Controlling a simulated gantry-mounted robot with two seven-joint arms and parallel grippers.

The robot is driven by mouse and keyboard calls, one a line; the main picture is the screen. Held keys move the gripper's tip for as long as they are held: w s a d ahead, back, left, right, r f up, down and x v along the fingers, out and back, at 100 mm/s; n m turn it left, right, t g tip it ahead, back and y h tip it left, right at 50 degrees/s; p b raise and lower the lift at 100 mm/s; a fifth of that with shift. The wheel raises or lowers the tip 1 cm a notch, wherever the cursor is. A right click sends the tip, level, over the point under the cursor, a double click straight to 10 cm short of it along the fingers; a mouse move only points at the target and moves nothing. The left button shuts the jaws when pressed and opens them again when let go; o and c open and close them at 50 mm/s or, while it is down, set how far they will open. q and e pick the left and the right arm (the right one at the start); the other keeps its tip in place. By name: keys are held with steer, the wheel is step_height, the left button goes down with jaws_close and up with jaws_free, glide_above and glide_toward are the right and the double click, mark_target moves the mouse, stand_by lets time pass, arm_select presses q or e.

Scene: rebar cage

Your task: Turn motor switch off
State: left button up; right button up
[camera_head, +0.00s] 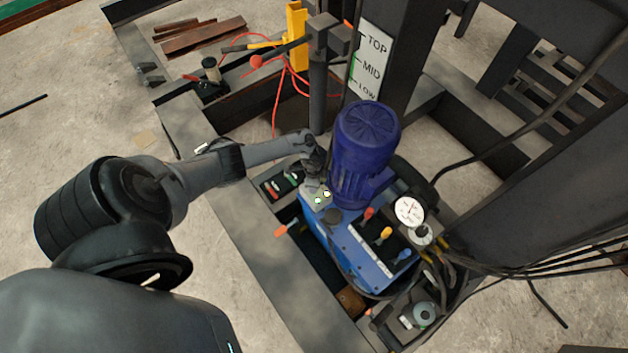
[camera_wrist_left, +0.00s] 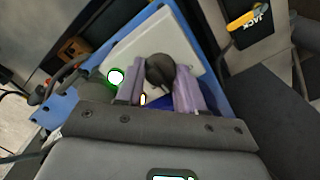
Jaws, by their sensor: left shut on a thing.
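The motor switch is a dark round knob (camera_wrist_left: 160,72) on a light grey box face (camera_wrist_left: 190,40) in the left wrist view. My left gripper (camera_wrist_left: 160,88) has one finger on each side of the knob and is shut on it. In the head view my left gripper (camera_head: 318,172) reaches in at the grey switch box (camera_head: 312,192), next to the blue motor (camera_head: 364,148). There the gripper hides the knob. My right gripper is not in view.
The blue pump unit (camera_head: 350,240) carries red, orange and blue levers and a round pressure gauge (camera_head: 410,211). A sign with TOP, MID and LOW (camera_head: 371,68) stands behind the motor. Dark steel beams and black hoses surround the unit. Bare concrete floor lies at the left.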

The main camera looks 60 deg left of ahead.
arm_select(q)
steer(key=n+p, duration=0.2)
steer(key=n, duration=0.2)
steer(key=shift+d+r+n, duration=0.1)
steer(key=shift+r+n, duration=0.05)
steer(key=shift+n, duration=0.15)
steer(key=n+p, duration=0.1)
steer(key=n, duration=0.2)
steer(key=shift+n+p, duration=0.3)
steer(key=shift+p, duration=0.1)
steer(key=shift+n, duration=0.5)
steer(key=o, duration=1)
steer(key=shift+o, duration=0.2)
